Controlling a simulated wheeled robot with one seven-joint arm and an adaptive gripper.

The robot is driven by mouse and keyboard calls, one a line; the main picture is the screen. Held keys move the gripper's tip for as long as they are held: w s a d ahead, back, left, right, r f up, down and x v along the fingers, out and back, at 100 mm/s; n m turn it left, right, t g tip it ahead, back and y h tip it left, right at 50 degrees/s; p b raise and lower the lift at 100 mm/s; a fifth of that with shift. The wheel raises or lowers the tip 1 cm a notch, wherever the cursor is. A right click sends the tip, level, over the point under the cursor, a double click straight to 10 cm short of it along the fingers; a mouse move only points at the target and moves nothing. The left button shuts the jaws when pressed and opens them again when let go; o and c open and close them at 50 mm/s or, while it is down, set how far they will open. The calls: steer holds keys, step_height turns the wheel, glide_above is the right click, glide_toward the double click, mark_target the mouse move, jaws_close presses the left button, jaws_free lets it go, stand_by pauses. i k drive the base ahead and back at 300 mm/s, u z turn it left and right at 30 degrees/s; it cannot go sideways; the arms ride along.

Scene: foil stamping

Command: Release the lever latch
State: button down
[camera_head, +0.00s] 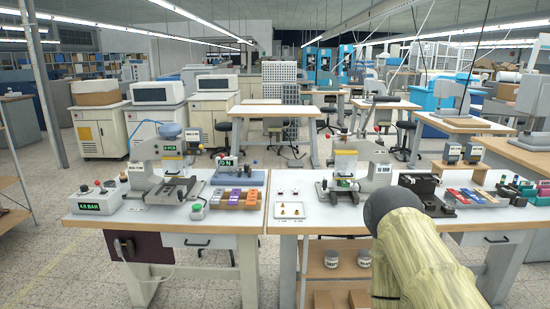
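Two foil stamping presses stand on white-topped benches: the left press (143,152) and the right press (382,172). Another red knob (377,129) shows at the top right of the right press. I cannot tell which part is the lever latch, or its state; the details are too small. My arm (425,262), pale with a dark rounded end, rises at the lower right in front of the right bench. My gripper is not visible.
The left bench (85,214) holds a control box (97,202) and a tray of orange and purple blocks (234,198).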

mark_target(376, 128)
steer(key=k, duration=0.65)
steer(key=u, duration=0.55)
steer(key=i, duration=1.9)
steer(key=z, duration=0.7)
